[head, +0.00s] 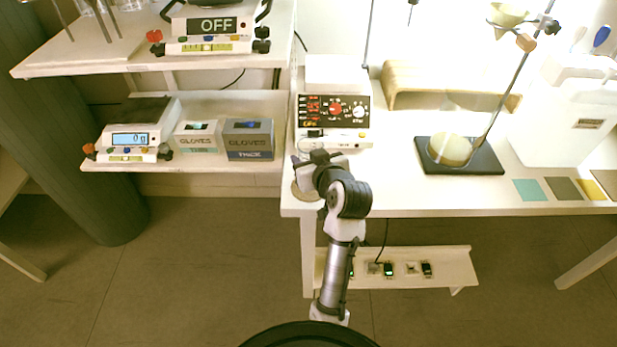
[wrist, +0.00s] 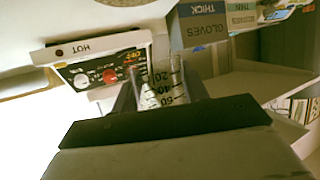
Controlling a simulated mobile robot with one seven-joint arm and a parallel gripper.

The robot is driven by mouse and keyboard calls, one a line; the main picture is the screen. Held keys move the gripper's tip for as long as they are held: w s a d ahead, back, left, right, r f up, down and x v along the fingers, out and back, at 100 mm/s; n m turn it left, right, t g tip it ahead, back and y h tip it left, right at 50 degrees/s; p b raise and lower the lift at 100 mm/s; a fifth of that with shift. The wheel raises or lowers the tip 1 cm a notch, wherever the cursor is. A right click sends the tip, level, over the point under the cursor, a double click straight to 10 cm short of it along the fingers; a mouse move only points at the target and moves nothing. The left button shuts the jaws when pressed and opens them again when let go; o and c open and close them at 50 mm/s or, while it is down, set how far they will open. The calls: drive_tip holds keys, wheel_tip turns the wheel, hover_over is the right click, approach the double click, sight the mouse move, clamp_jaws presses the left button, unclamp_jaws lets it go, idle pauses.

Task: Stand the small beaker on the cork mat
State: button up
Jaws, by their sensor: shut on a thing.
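The small beaker (wrist: 160,82) is clear glass with printed volume marks. In the wrist view it stands between the fingers of my gripper (wrist: 158,98), which is shut on it. In the head view my gripper (head: 312,163) is over the left front corner of the bench and hides most of the beaker. A round tan disc, which looks like the cork mat (head: 302,194), shows partly under my gripper at that corner. I cannot tell whether the beaker touches the mat.
A hotplate-like device (head: 335,110) with a red knob stands just behind my gripper. A dark stand base (head: 485,161) is further right on the bench (head: 400,198). Glove boxes (head: 248,139) and a scale (head: 130,138) sit on the left shelf. The bench front between is clear.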

drive_tip(key=shift+f, duration=3.25)
drive_tip(key=shift+f, duration=0.2)
drive_tip(key=o, duration=1)
drive_tip(key=shift+r, duration=0.1)
